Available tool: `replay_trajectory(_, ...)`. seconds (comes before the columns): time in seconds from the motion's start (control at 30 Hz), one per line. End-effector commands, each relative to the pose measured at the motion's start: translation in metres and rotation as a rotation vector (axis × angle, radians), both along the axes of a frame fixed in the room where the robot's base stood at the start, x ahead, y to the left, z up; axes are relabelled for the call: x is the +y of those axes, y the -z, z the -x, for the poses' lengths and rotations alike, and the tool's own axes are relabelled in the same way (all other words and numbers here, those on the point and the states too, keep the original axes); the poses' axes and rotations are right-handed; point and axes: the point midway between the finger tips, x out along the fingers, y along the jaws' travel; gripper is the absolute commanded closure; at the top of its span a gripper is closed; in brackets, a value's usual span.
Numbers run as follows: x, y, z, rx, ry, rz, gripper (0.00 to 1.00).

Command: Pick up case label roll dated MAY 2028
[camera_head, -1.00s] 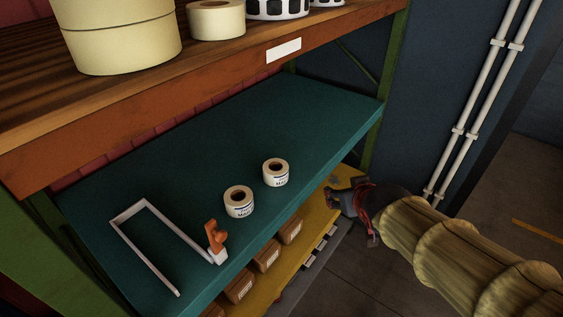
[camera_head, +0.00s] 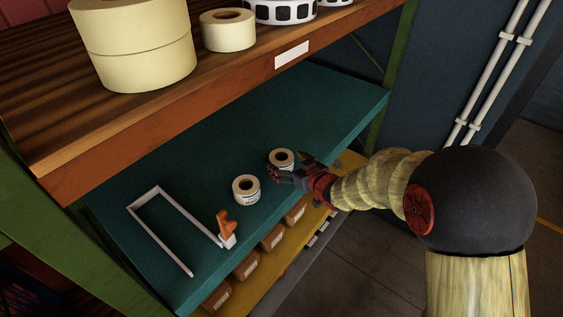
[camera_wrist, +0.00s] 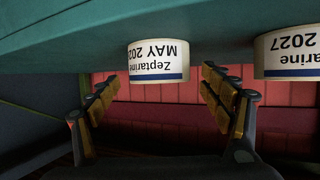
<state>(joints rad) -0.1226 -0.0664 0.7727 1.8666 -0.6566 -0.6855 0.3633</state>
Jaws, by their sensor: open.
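Two white label rolls stand on the teal shelf. The roll at right in the head view (camera_head: 281,156) appears in the wrist view, upside down, as the roll reading "Zeptarine MAY 202" (camera_wrist: 157,62); its last digit is hidden by the curve. The other roll (camera_head: 246,189) shows "2027" in the wrist view (camera_wrist: 289,52). My gripper (camera_head: 291,167) is open at the front of the right-hand roll and partly covers it in the head view. In the wrist view my gripper (camera_wrist: 160,82) has the MAY roll between and just beyond its fingertips, with nothing held.
A white frame with an orange handle (camera_head: 160,212) lies left of the rolls on the teal shelf (camera_head: 225,145). The wooden shelf (camera_head: 60,110) above carries large cream rolls. Brown boxes (camera_head: 272,237) sit on the yellow shelf below. The teal shelf behind the rolls is clear.

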Motion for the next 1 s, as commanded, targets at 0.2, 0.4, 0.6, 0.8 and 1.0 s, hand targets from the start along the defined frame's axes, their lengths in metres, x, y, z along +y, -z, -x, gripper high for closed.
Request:
replay_trajectory(0.2, 0.015, 0.015, -0.023, 0.002, -0.001, -0.001, 0.2)
replay_trajectory(0.4, 0.017, 0.016, -0.029, 0.0, 0.001, 0.0, 0.2)
replay_trajectory(0.6, 0.017, 0.016, -0.028, 0.0, 0.001, 0.0, 0.24)
replay_trajectory(0.8, 0.017, 0.016, -0.028, 0.0, 0.001, 0.0, 0.35)
replay_trajectory(1.0, 0.017, 0.016, -0.028, 0.0, 0.001, 0.0, 0.47)
